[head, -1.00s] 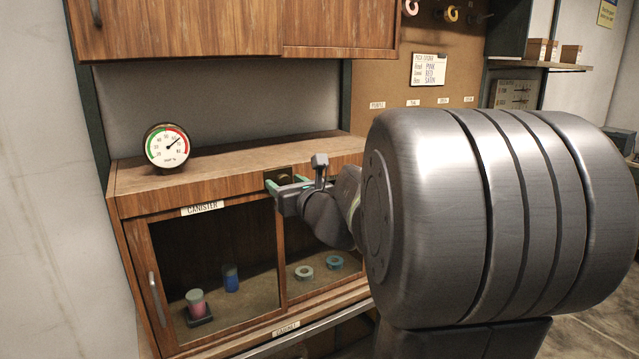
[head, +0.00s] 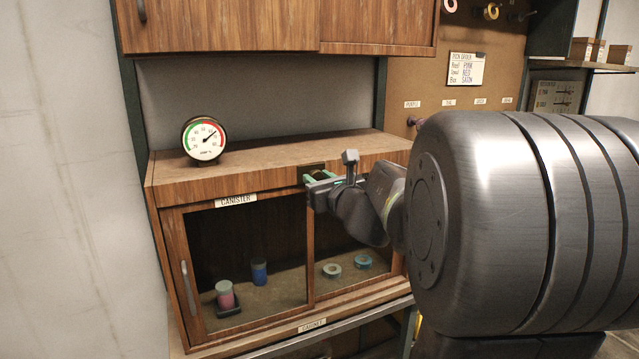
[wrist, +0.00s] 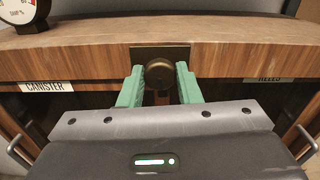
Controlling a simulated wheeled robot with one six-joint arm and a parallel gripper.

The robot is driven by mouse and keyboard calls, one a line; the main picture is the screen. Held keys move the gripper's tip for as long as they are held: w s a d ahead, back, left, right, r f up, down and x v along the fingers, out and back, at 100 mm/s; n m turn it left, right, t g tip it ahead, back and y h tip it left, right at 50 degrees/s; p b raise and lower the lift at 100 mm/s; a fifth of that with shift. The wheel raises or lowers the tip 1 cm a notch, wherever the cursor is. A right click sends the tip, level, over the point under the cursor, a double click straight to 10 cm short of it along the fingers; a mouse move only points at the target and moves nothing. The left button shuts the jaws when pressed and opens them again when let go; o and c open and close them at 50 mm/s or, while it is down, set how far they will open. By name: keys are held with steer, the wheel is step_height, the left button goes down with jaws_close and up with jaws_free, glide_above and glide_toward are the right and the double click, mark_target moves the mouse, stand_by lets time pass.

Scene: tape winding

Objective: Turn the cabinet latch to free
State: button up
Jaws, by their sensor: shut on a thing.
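The cabinet (head: 262,183) is a wooden case with glass-fronted doors and a label reading CANISTER. Its latch is a dark round knob (wrist: 159,73) on a dark square plate (wrist: 146,54), at the middle of the top rail. My gripper (wrist: 159,88) has its two green fingers on either side of the knob, shut on it. A short bar shows below the knob, mostly hidden by my gripper. In the head view the gripper (head: 313,178) covers most of the latch, so its turn angle cannot be told there.
A round dial gauge (head: 203,139) stands on the cabinet top. Behind the glass are a pink canister (head: 225,294) on a dark base, a blue canister (head: 259,271) and two tape rolls. The cabinet doors have upright handles (head: 188,289). A wall cupboard (head: 220,25) hangs above.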

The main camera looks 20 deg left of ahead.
steer(key=shift+f+n+b, duration=0.1)
steer(key=shift+n+b, duration=6.55)
steer(key=shift+n, duration=1.95)
steer(key=o, duration=1)
steer(key=shift+c, duration=0.2)
